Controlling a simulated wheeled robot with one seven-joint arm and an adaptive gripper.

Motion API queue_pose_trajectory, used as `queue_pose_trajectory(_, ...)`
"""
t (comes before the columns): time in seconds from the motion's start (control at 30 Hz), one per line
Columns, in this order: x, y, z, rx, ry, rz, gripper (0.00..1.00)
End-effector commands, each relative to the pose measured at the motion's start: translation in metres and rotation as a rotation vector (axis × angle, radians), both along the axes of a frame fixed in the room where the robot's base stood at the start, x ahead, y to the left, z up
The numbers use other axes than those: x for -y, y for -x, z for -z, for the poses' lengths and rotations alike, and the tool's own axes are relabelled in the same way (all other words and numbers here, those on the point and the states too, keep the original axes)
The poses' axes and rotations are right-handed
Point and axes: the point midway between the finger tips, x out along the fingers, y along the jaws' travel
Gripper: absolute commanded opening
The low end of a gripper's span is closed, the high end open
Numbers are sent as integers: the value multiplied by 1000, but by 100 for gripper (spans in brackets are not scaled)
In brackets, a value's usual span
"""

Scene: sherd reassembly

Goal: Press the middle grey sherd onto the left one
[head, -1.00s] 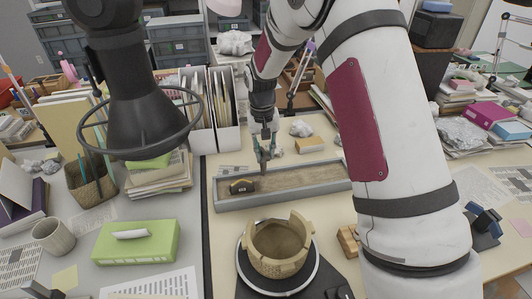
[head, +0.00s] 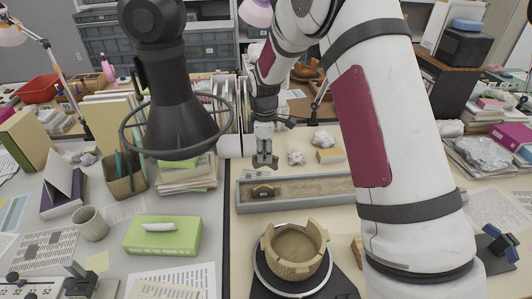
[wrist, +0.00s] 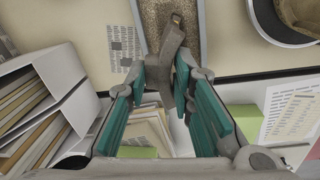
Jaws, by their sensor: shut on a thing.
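My gripper (head: 265,162) is in the air, by the back left part of the sand tray in the head view. In the wrist view my gripper (wrist: 162,74) is shut on a grey-brown sherd (wrist: 168,52), a curved, bent piece between the teal finger pads. A small brown and dark piece (head: 262,191) stands in the left end of the sand tray (head: 242,206); I cannot tell surely that it is the left sherd. It shows partly in the wrist view (wrist: 177,18), beyond the held sherd. The two look apart in the head view.
A tan pot (head: 295,262) with a broken rim stands on a round turntable in front of the tray. A green box (head: 160,236) lies to the left. White files (head: 230,144) stand behind, and crumpled lumps (head: 296,158) lie to the right of my gripper.

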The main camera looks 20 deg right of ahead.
Motion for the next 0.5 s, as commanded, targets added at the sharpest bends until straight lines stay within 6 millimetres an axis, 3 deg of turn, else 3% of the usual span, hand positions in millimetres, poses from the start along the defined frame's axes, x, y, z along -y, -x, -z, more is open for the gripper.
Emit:
queue_pose_trajectory(0.2, 0, 0, -4, 6, 2, -145, 2)
queue_pose_trajectory(0.5, 0, 0, 1, 5, 3, -181, 2)
